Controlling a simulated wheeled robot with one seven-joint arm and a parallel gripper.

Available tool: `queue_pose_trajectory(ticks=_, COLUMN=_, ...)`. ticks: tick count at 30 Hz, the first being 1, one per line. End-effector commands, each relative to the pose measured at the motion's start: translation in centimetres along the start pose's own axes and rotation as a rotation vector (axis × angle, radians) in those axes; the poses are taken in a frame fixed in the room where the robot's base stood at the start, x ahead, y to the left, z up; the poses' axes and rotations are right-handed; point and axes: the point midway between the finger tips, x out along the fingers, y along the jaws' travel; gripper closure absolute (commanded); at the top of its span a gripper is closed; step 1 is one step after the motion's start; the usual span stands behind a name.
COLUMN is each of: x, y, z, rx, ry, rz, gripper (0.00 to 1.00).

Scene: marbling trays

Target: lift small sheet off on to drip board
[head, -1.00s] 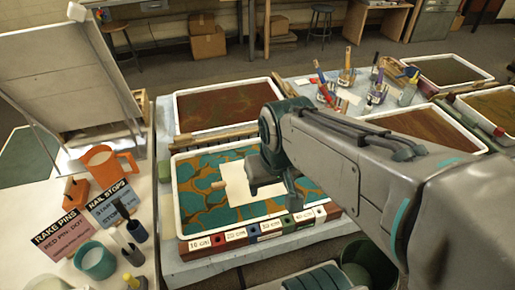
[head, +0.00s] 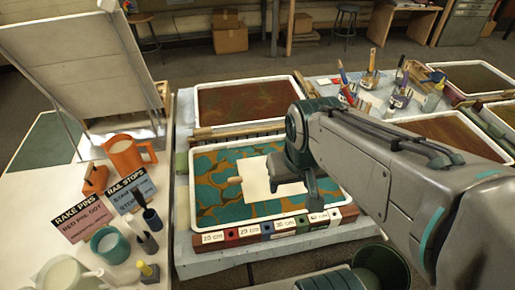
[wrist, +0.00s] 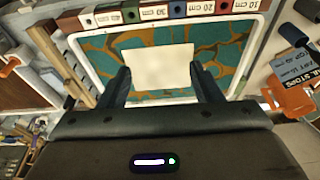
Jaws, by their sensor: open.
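The small sheet (head: 256,181) is cream-coloured and lies flat on the teal and orange marbled surface of the near tray (head: 186,215). A small tab sticks out from its left side in the head view. The sheet also shows in the wrist view (wrist: 161,68), between and beyond the fingertips. My gripper (wrist: 160,75) is open and empty over the tray, its two dark fingers spread either side of the sheet's near edge. In the head view my arm hides the sheet's right part. A pale board (head: 60,70), perhaps the drip board, leans at the left.
A rail of coloured blocks marked in cm (head: 270,232) runs along the tray's front. A wooden rake bar (head: 235,132) lies behind it. Brush pots stand at back right.

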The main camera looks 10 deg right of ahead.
Motion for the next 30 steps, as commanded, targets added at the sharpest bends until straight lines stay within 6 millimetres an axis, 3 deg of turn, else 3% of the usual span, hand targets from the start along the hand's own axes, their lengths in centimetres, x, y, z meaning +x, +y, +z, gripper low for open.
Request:
queue_pose_trajectory(ticks=9, x=0.0, y=0.0, z=0.0, rx=0.0, ry=0.0, rz=0.0, gripper=0.42)
queue_pose_trajectory(ticks=11, x=0.0, y=0.0, z=0.0, rx=-0.001, ry=0.0, rz=0.0, gripper=0.55)
queue_pose_trajectory(ticks=14, x=0.0, y=-0.1, z=-0.5, rx=-0.033, ry=-0.006, rz=0.005, gripper=0.55)
queue_pose_trajectory(ticks=17, x=0.3, y=-0.5, z=-1.9, rx=-0.132, ry=-0.027, rz=0.016, gripper=0.55)
queue_pose_trajectory(ticks=22, x=1.6, y=-1.8, z=-5.9, rx=-0.436, ry=-0.085, rz=0.028, gripper=0.55)
queue_pose_trajectory(ticks=30, x=5.6, y=-5.1, z=-12.2, rx=-0.96, ry=-0.17, rz=-0.024, gripper=0.55)
